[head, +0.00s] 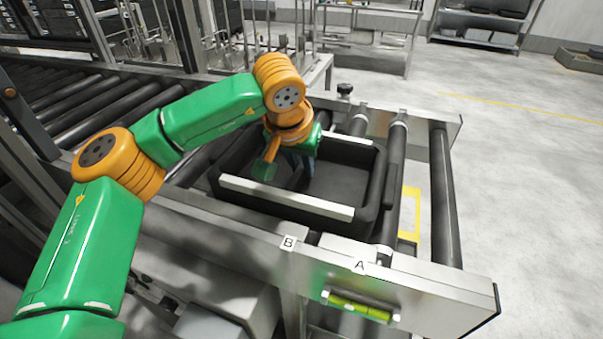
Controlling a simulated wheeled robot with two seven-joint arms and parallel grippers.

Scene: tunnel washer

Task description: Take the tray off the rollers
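A black tray (372,183) with pale strips along its near and far rims sits on the rollers (395,150) near the right end of the conveyor. My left gripper (290,172) reaches down over the left part of the tray, from above. Its fingertips are low, within the tray's outline. I cannot tell whether they touch the tray, or whether they are open or shut. The arm and gripper hide part of the tray's left and far sides. The tray looks level. My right gripper is not in view.
A metal side rail (420,290) with labels A and B and a green-yellow level runs along the near side. A black knob (344,90) stands on the far rail. Racks (160,35) stand behind. Clear floor (530,150) lies to the right.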

